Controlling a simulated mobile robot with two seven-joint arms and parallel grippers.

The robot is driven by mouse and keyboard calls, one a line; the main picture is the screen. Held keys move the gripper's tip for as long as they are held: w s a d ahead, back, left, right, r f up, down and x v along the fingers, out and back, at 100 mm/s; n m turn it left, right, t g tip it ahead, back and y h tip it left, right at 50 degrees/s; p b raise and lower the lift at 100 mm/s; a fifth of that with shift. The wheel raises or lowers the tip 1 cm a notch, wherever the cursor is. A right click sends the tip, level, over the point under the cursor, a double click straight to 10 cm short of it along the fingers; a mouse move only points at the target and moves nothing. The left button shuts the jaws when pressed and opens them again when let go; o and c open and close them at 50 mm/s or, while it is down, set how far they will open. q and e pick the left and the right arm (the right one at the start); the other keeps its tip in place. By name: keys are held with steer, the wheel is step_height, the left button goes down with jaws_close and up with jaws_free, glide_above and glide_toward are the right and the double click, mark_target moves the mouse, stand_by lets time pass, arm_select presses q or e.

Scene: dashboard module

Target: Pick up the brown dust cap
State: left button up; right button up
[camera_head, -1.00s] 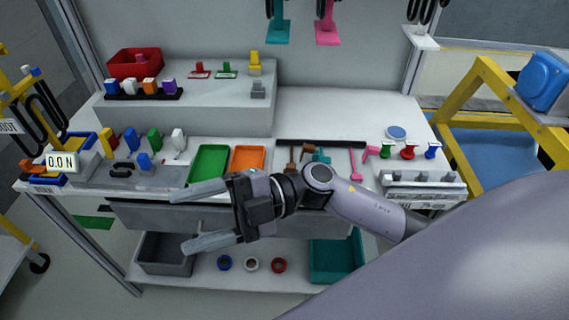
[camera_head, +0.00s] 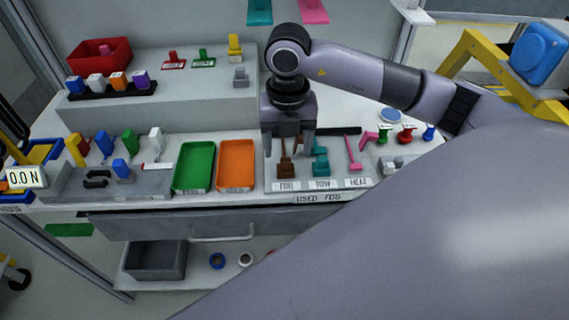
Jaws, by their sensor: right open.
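Brown pieces lie in the labelled tray (camera_head: 270,181) on the worktop. One brown piece (camera_head: 285,168) stands above the "FOD" label, and a smaller brown piece (camera_head: 298,142) shows just behind it. I cannot tell which of them is the dust cap. My right gripper (camera_head: 288,147) points down over these brown pieces, with its two fingers apart on either side and partly in front of them. It is open, and I see nothing held. Whether the fingers touch anything is not clear. My left gripper is not in view.
A teal piece (camera_head: 320,163) and a pink tool (camera_head: 353,154) sit close to the right of the brown pieces. An orange tray (camera_head: 237,165) and a green tray (camera_head: 194,167) lie to the left. A raised grey shelf (camera_head: 190,108) stands behind.

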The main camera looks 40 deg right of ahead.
steer(key=f, duration=0.4)
steer(key=shift+s+a+f, duration=0.15)
steer(key=shift+a+f, duration=0.2)
steer(key=c, duration=1.3)
steer(key=shift+o, duration=0.2)
steer(key=shift+r, duration=0.1)
step_height(320, 180, up, 11)
step_height(320, 180, up, 9)
steer(key=p, duration=0.2)
glide_above(286, 160)
